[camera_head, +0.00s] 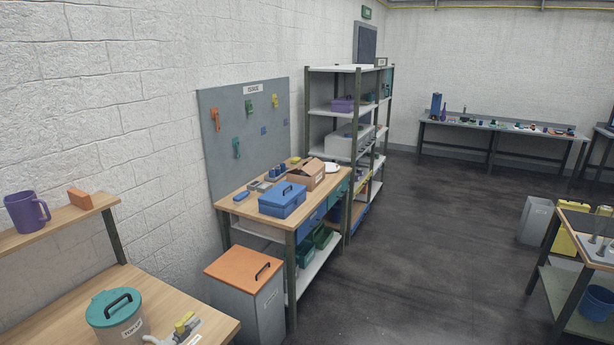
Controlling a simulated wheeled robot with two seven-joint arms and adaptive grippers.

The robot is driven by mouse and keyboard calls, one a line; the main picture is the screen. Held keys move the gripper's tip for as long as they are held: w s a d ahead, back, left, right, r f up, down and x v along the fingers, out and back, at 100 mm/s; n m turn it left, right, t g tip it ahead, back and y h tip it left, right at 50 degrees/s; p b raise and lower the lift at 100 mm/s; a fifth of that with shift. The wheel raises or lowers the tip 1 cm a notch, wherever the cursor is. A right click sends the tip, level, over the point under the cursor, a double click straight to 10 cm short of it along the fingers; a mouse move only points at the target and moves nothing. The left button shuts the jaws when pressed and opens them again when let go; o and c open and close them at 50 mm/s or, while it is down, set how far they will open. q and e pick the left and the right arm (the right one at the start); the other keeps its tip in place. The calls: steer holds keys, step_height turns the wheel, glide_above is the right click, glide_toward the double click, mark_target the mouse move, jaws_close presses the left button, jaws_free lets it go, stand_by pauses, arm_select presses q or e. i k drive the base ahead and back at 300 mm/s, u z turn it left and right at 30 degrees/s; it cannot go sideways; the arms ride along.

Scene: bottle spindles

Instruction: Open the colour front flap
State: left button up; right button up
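No flap marked "colour" can be picked out for sure; the labels are too small to read. A grey bin (250,306) with an orange lid (245,265) and a black handle stands on the floor beside the wooden workbench. The lid is down. The workbench (238,208) has blue and teal drawer fronts (313,222) under its top, which look shut. Neither of my grippers is in view.
A blue box (282,200) and an open cardboard box (307,177) are on the workbench. Near left, a bench (60,312) holds a teal-lidded tin (117,318). A tall shelf (346,110) stands behind. Dark floor (430,240) is clear in the middle.

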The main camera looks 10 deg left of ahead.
mark_target(313, 166)
steer(key=z, duration=0.3)
steer(key=i, duration=0.95)
steer(key=z, duration=0.45)
steer(key=i, duration=3.7)
steer(key=u, duration=1.45)
steer(key=i, duration=1.15)
steer(key=u, duration=0.95)
steer(key=i, duration=0.25)
steer(key=u, duration=0.25)
